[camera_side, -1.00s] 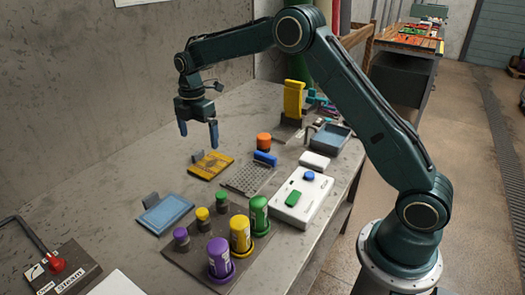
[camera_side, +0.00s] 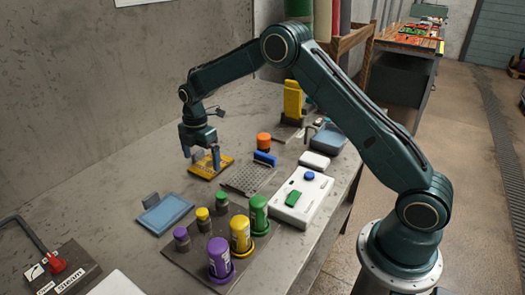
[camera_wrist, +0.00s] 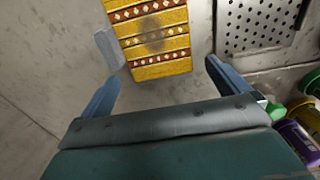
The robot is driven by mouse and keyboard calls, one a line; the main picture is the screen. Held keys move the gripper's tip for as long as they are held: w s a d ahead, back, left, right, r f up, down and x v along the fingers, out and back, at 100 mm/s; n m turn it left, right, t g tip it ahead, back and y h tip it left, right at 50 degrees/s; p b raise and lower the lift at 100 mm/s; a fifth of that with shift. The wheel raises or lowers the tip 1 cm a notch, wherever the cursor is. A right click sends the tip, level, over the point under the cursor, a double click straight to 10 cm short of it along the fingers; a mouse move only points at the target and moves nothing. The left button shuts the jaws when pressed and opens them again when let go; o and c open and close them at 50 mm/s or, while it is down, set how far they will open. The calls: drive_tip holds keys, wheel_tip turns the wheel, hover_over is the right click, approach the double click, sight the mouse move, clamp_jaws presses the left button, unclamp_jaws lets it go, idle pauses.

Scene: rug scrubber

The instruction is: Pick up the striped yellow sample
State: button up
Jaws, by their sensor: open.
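The striped yellow sample (camera_side: 208,168) lies flat on the grey table in the side view. It is a yellow rectangle with brown stripes and rows of pale diamonds and a dark smudge, seen more fully in the wrist view (camera_wrist: 148,35). A small grey-blue block (camera_wrist: 110,48) is at its left edge. My gripper (camera_side: 201,160) is open and empty, just above the sample, with the fingers pointing down. In the wrist view the blue fingers (camera_wrist: 160,85) are spread wide, and the sample lies beyond and between their tips. The fingers partly cover the sample in the side view.
A perforated grey plate (camera_side: 247,179) lies right of the sample. A blue tray (camera_side: 165,213) is in front. A rack (camera_side: 187,260) holds purple, yellow and green bottles. A white box (camera_side: 302,203) with blue and green pieces stands right. The table left of the sample is bare.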

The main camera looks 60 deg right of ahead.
sight(203, 170)
drive_tip(key=shift+f, duration=1.65)
drive_tip(key=c, duration=0.9)
drive_tip(key=shift+r, duration=0.2)
wheel_tip(203, 170, up, 20)
drive_tip(key=shift+f, duration=0.1)
drive_tip(key=shift+f, duration=0.1)
